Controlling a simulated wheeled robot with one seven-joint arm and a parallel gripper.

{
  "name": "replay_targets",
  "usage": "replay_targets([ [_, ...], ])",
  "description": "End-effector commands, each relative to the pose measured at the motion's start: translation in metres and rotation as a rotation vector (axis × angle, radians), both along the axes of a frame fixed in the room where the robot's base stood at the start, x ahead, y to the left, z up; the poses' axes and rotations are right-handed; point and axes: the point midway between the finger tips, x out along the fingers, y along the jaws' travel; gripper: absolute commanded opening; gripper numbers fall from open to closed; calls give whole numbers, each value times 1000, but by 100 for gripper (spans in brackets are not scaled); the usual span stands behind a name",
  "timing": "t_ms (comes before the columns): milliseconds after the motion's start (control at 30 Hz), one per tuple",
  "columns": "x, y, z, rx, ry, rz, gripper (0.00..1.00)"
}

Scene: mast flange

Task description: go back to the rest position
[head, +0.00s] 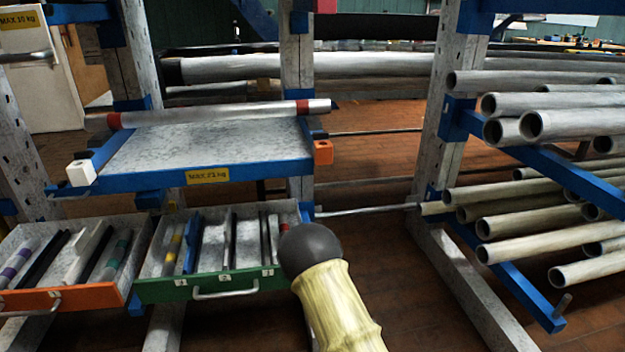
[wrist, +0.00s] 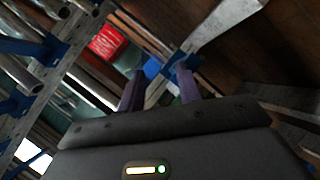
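My gripper (wrist: 160,82) shows in the wrist view as two dark purple-grey fingers standing apart above the dark gripper body. I see nothing held between them. Behind the gap, further off, are a blue bracket and grey steel parts of a rack. The gripper cannot be made out in the head view.
A grey shelf (head: 210,150) with blue edges carries a red-banded tube (head: 215,113). Below it, a green-fronted drawer (head: 170,290) and an orange-fronted drawer (head: 75,298) stand open with tubes inside. Pipes (head: 545,105) jut out at right. A red box (wrist: 107,43) shows beyond the fingers.

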Motion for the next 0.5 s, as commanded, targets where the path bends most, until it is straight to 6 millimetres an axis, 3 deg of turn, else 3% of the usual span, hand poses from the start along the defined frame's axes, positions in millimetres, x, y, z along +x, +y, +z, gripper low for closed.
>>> replay_targets([
  [33,1,-3,14,57,29,-38,35],
  [267,-13,-10,54,299,200,-187,35],
  [500,-43,-14,104,501,372,-312,35],
])
